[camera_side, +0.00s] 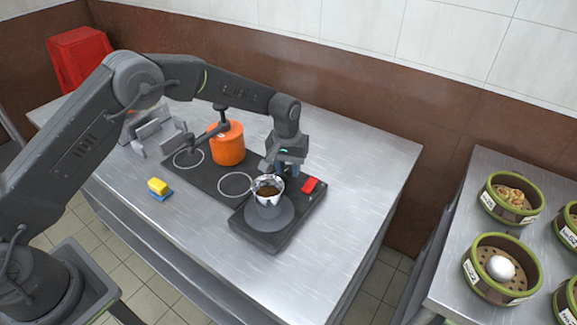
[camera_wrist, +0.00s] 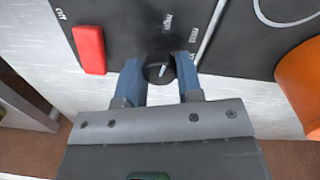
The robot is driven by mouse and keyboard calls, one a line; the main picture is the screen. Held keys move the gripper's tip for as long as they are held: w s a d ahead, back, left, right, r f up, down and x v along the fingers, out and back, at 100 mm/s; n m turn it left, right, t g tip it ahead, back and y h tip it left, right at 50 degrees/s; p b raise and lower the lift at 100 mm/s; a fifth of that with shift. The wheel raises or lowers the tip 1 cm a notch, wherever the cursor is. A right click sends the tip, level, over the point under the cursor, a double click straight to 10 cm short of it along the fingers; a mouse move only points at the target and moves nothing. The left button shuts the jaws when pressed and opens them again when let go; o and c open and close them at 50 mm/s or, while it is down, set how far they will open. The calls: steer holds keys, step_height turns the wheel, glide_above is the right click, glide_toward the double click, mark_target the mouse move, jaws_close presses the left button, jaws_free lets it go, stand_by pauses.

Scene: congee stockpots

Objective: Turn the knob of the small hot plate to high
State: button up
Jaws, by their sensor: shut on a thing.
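The small hot plate (camera_side: 262,240) is a dark slab with a round grey burner, and a silver pot (camera_side: 268,201) with brown contents stands on it. Its black knob (camera_wrist: 159,67) with a white pointer mark shows in the wrist view, between the blue fingers of my gripper (camera_wrist: 160,76). The gripper is shut on the knob. Small white labels sit around the knob, too blurred to read surely. A red switch (camera_wrist: 89,49) is left of the knob; it also shows in the side view (camera_side: 310,185). In the side view my gripper (camera_side: 288,174) hides the knob.
An orange pot (camera_side: 228,145) stands on the dark two-ring cooktop (camera_side: 208,176) to the left. A yellow and blue sponge (camera_side: 159,189) lies on the steel table (camera_side: 350,170). Green-rimmed steamers (camera_side: 508,200) are on the right-hand table. The main table's right part is clear.

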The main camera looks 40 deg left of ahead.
mark_target(287, 168)
steer(key=shift+n, duration=1)
steer(key=o, duration=0.9)
steer(key=r, duration=1.4)
steer(key=shift+s+a, duration=0.15)
steer(key=shift+a, duration=0.05)
